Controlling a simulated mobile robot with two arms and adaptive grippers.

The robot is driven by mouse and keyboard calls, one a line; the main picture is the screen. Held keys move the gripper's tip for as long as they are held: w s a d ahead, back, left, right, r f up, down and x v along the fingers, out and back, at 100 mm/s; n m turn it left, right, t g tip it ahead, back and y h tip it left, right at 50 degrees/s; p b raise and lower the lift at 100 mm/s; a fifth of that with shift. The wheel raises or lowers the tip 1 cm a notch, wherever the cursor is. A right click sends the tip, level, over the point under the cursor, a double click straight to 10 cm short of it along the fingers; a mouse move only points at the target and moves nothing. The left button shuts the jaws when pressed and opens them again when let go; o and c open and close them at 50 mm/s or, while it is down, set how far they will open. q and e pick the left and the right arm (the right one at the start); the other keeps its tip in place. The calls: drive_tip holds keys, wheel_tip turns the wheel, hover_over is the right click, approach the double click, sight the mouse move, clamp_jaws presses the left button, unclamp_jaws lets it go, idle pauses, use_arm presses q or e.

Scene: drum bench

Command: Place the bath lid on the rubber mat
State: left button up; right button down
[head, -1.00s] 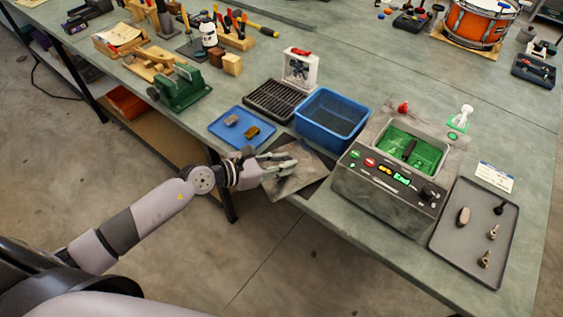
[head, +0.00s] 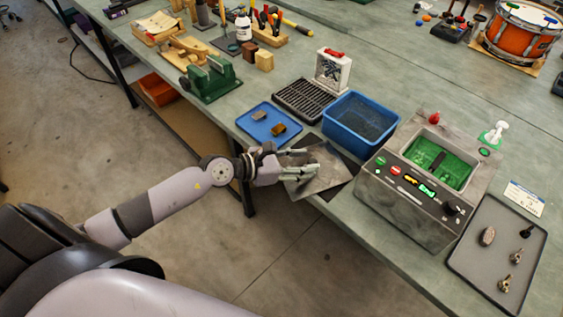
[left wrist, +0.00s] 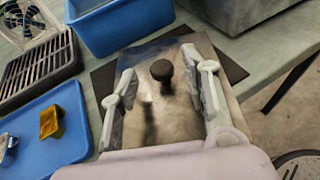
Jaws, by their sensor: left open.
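The bath lid (head: 328,177) is a grey metal plate with a dark round knob (left wrist: 161,70). It lies over the dark rubber mat (head: 348,163), set askew to it, and its near corner reaches past the bench's front edge in the head view. The mat's corners show on both sides of the lid in the left wrist view (left wrist: 229,66). I cannot tell whether the lid rests fully on the mat. My left gripper (head: 313,158) is open above the lid; in the left wrist view its fingers (left wrist: 163,85) stand either side of the knob, apart from it. My right gripper is not in view.
A blue tray (head: 256,130) with small blocks lies left of the lid. A blue bin (head: 352,128) and black rack (head: 297,105) stand behind. The grey bath unit (head: 400,205) is close on the right, with a grey parts tray (head: 485,262) beyond. Open floor lies in front.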

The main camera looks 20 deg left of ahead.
use_arm(q)
drive_tip(key=b+v, duration=0.3)
drive_tip(key=v, duration=0.8)
